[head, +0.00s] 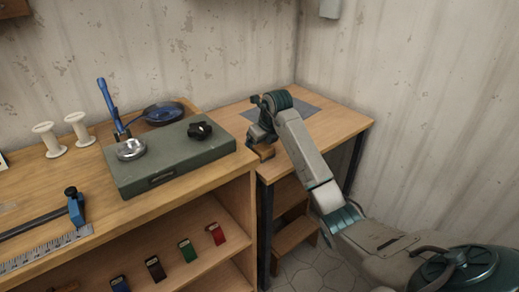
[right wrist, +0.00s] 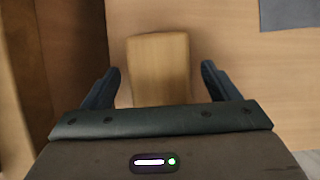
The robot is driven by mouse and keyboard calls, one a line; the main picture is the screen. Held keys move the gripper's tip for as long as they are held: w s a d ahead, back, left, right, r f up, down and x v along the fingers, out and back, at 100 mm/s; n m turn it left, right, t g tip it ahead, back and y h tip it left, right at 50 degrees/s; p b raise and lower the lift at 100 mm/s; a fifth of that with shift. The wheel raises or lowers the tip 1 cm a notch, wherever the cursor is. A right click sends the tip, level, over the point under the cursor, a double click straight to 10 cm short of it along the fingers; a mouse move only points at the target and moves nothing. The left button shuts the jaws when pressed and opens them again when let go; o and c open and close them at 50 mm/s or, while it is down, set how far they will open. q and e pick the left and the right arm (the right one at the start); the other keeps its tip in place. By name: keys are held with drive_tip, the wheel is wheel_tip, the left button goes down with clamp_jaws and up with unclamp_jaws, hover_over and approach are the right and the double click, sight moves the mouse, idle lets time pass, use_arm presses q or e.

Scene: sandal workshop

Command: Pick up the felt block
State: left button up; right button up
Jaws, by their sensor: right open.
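The felt block appears as a small tan, wood-coloured block (right wrist: 158,72) in the right wrist view. In the head view the block (head: 263,153) sits at the near left corner of the right-hand table (head: 335,125), partly hidden by my gripper. My right gripper (head: 261,137) is over it with the jaws open. In the right wrist view the fingers of the right gripper (right wrist: 161,68) stand on either side of the block, with a visible gap at each side. The block's near end is hidden behind the gripper body. My left gripper is not in view.
A grey mat (head: 308,108) lies behind my gripper on the table.

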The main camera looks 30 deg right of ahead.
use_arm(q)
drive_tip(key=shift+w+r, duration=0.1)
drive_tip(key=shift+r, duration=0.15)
use_arm(e)
drive_tip(key=shift+f, duration=0.25)
